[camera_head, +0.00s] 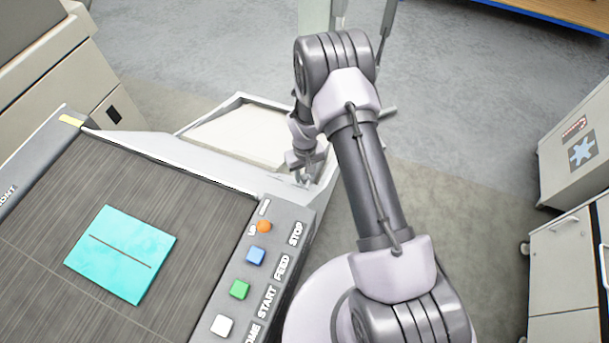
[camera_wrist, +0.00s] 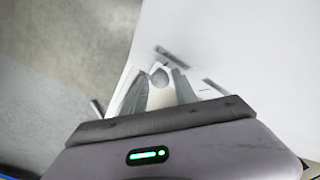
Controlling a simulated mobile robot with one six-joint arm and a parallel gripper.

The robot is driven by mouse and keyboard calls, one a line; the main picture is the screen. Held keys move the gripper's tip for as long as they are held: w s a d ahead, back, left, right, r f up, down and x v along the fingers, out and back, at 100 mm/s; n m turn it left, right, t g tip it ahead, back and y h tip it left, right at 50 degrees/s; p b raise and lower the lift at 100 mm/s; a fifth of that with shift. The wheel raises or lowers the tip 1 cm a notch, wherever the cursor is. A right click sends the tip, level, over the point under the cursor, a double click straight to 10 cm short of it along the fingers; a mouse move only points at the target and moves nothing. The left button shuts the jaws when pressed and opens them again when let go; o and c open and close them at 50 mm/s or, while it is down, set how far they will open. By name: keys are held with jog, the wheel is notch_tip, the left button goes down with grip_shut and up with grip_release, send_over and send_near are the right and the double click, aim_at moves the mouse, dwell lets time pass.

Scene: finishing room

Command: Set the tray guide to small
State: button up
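The output tray (camera_head: 240,138) is a pale, low-walled tray at the far end of the machine; its white surface also fills the right of the wrist view (camera_wrist: 235,45). My gripper (camera_head: 305,172) points down over the tray's right end. In the wrist view its two dark fingers (camera_wrist: 156,80) stand apart. A small round grey knob (camera_wrist: 158,76) shows between the fingertips, nearer the right finger; I take it for the tray guide's knob. Pale floor of the tray shows beside it. Whether a finger touches it I cannot tell. No size label is readable.
A dark feed table (camera_head: 60,200) holds a cyan sheet (camera_head: 120,254). Beside it is a grey panel with orange (camera_head: 264,226), blue (camera_head: 256,256), green (camera_head: 239,289) and white (camera_head: 222,325) buttons. Pale cabinets (camera_head: 568,255) stand at the right. Grey floor between is clear.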

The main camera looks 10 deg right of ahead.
jog(key=shift+f, duration=0.2)
jog(key=shift+c, duration=0.4)
grip_shut()
dwell(0.9)
